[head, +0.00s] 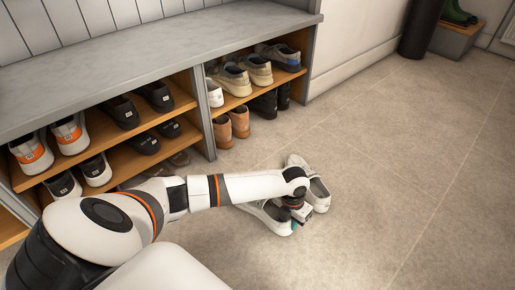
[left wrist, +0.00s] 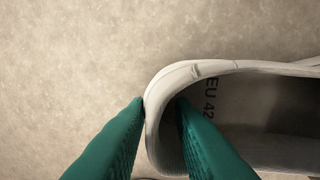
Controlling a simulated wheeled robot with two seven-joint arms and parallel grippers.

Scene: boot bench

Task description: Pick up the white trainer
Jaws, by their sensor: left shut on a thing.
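A pair of white trainers is on the floor in front of the bench. The nearer white trainer (head: 267,215) is partly hidden by my left arm; the other white trainer (head: 316,192) is just beyond it to the right. My left gripper (head: 295,225) is at the heel of the nearer one. In the left wrist view, the teal fingers of my left gripper (left wrist: 159,103) are shut on the heel wall of the white trainer (left wrist: 228,68), one finger inside the opening and one outside. "EU 42" shows on its insole. I cannot tell if it is lifted.
A grey-topped bench (head: 150,62) with open shelves holds several pairs of shoes at the left and back. Brown boots (head: 232,124) stand under its right part. A dark cylinder (head: 421,28) and green boots (head: 457,13) are at the back right. The tiled floor at right is clear.

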